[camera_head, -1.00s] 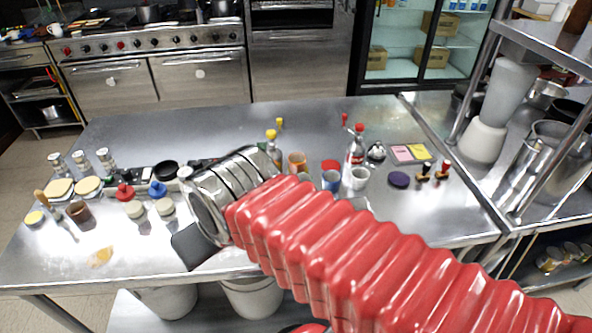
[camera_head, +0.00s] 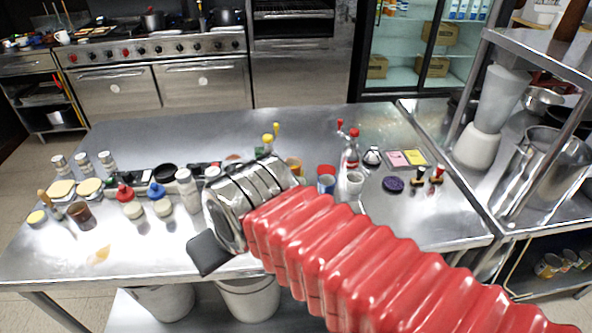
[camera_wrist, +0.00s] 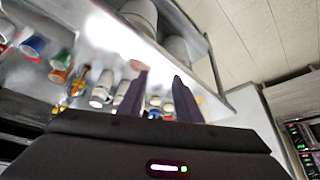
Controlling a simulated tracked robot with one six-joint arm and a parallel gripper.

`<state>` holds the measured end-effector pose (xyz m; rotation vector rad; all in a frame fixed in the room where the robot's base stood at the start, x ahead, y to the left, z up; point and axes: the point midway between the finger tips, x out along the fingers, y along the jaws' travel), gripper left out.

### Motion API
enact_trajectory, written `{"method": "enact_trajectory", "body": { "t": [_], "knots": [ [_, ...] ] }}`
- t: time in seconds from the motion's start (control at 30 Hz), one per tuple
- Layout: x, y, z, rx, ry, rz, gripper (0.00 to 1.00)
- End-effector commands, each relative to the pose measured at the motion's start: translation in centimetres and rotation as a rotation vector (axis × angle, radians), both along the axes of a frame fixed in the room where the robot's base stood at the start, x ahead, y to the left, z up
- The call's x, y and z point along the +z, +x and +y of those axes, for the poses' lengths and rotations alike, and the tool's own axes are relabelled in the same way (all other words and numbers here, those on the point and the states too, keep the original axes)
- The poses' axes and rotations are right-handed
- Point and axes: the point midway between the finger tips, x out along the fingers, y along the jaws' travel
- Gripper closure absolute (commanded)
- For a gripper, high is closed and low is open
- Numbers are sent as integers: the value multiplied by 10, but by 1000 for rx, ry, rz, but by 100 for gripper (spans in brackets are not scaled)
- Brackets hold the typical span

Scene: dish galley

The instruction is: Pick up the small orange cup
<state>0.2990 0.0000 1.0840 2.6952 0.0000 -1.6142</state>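The small orange cup (camera_head: 296,166) stands on the steel counter behind my arm, its lower part hidden by my metal wrist. An orange cup-like thing also shows, small and blurred, at the left of the wrist view (camera_wrist: 60,75). My gripper (camera_wrist: 160,77) shows in the wrist view as two dark fingers, spread apart with nothing held between them. The cup lies well left of the fingers there.
A blue cup (camera_head: 326,184), a white cup (camera_head: 354,184) and a red-capped bottle (camera_head: 351,155) stand right of the orange cup. A yellow-topped bottle (camera_head: 268,145) stands left of it. White bottles and jars crowd the left. The counter's back strip (camera_head: 200,130) is clear.

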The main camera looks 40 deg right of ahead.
Motion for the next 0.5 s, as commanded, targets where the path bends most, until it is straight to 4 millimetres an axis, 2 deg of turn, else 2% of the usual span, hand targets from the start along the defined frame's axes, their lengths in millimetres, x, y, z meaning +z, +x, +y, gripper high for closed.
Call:
{"method": "enact_trajectory", "body": {
  "t": [0.17,0.33,0.5],
  "knots": [
    [0,0,0,0,0,0,68],
    [0,4,-4,-11,-4,-6,56],
    [-5,24,-24,-64,-29,-38,53]
  ]
}}
